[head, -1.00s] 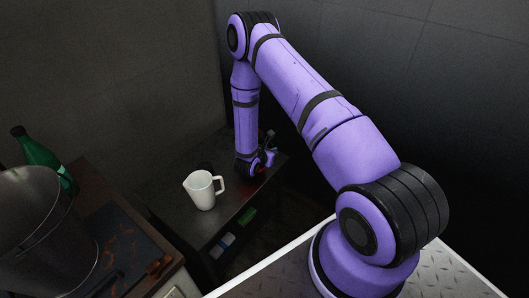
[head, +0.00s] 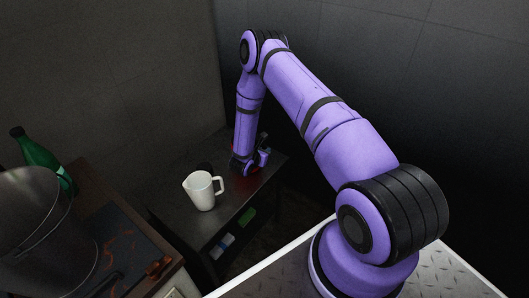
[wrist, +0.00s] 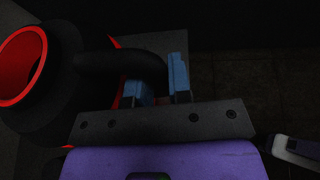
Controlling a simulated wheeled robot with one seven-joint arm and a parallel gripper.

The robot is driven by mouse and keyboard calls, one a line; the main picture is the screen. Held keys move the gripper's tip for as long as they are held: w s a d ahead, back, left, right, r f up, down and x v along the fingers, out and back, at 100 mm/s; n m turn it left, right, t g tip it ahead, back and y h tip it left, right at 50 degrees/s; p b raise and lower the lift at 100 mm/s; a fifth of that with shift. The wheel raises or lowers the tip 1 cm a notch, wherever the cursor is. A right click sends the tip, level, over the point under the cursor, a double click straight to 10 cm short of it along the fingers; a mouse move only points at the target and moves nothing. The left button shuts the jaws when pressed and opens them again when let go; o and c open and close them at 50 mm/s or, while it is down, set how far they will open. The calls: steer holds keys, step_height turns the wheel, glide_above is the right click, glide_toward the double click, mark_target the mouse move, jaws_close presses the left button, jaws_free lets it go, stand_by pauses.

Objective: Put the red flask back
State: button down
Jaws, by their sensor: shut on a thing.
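The red flask (wrist: 60,70) shows at the left of the wrist view, with a round red opening, a black collar and a black handle. My gripper (wrist: 155,86) has its blue fingers on either side of this handle, shut on it. In the head view my gripper (head: 247,165) is low over the far part of the dark table, to the right of and behind the white jug. There the flask is mostly hidden or too dark to make out; a dark red patch shows by the fingers. I cannot tell whether the flask touches the table.
A white jug (head: 202,191) stands on the dark table (head: 188,222), close to the left of my gripper. A metal bucket (head: 35,235) and a green bottle (head: 40,155) stand on the wooden counter at the left. Walls close in behind the table.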

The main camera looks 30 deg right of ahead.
steer(key=c, duration=1.1)
jaws_free()
steer(key=shift+f, duration=0.1)
steer(key=shift+o, duration=0.2)
